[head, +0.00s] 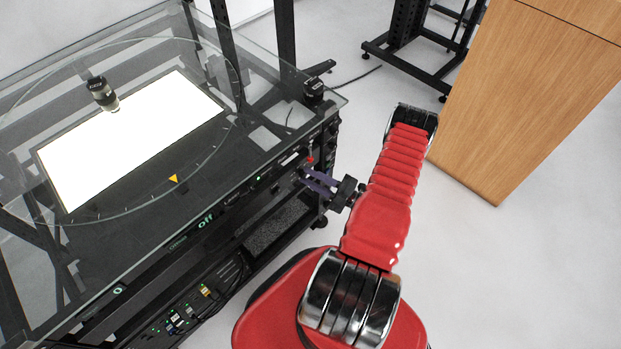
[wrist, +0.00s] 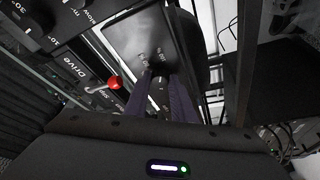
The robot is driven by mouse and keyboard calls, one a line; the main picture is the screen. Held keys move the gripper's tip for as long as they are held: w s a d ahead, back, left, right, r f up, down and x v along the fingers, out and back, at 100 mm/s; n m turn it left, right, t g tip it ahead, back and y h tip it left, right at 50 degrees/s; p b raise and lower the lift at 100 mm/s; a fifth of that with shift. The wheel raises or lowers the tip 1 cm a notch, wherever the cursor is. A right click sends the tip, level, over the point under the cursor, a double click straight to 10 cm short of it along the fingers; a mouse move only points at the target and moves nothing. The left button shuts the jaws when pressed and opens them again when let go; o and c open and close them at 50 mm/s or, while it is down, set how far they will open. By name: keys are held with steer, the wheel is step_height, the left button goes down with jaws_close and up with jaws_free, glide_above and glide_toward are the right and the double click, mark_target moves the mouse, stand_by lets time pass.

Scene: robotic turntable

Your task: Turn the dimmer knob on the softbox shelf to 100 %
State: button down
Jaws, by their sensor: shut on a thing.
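My gripper (head: 308,178) reaches the front edge of the rig from the right in the head view, with its purple fingers pointing left. In the wrist view the gripper (wrist: 160,82) has its two purple fingers against a dark panel (wrist: 135,35) with small white markings. The fingers are shut on the dimmer knob, which is mostly hidden between them. The knob's pointer and its setting cannot be read. In the head view the knob is too small and covered to tell.
A red-tipped lever (wrist: 115,82) sits close left of the fingers, beside a panel marked "Drive" (wrist: 72,68).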

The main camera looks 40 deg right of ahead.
steer(key=shift+a+f, duration=0.1)
steer(key=shift+a, duration=0.1)
steer(key=c, duration=1.5)
jaws_free()
steer(key=shift+d, duration=0.1)
steer(key=shift+s, duration=0.15)
steer(key=v, duration=1.3)
steer(key=shift+s+d+f, duration=0.15)
steer(key=shift+s, duration=0.05)
